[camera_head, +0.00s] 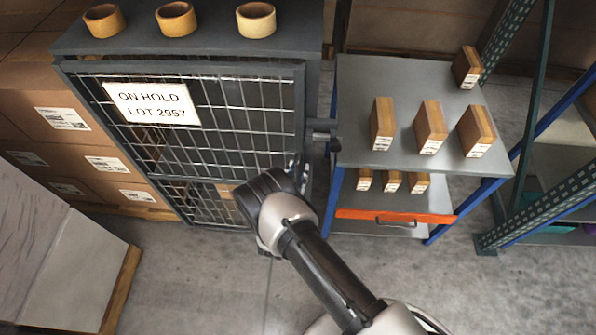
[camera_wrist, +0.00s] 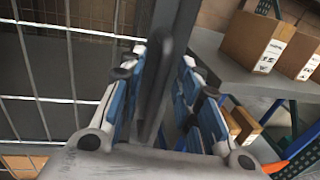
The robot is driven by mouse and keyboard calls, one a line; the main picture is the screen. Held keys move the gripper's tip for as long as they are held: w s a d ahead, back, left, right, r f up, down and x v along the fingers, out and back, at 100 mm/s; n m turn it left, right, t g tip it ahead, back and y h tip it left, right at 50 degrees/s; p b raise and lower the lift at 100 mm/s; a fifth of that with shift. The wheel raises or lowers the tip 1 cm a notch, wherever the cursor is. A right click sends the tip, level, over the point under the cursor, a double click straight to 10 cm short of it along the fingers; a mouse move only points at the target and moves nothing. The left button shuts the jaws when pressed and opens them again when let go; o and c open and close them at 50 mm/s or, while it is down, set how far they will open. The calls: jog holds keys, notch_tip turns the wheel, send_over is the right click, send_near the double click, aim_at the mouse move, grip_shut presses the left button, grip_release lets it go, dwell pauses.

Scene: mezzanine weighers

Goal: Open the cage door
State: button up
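The cage door (camera_head: 232,98) is a dark frame with wire mesh on the front of a grey cage. It looks shut in the head view. A white sign (camera_head: 152,103) reading "ON HOLD LOT 2957" hangs on it. My gripper (camera_head: 296,166) is at the door's right edge, below a dark fitting (camera_head: 322,128) that sticks out there. In the wrist view, my gripper's blue-padded fingers (camera_wrist: 162,75) stand either side of a dark upright handle bar (camera_wrist: 152,92). Slight gaps seem to show beside the bar; firm contact is not visible. My arm hides the door's lower right corner.
Wooden rings (camera_head: 176,19) stand on the cage top (camera_head: 215,38). Right of the cage is a grey shelf table (camera_head: 352,92) with several boxes (camera_head: 430,127) and an orange-edged lower shelf (camera_head: 395,216). A pale wrapped block (camera_head: 75,270) stands front left; floor before the cage is clear.

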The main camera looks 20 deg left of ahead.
jog(key=shift+w, duration=0.45)
jog(key=shift+c, duration=0.2)
grip_shut()
dwell(0.4)
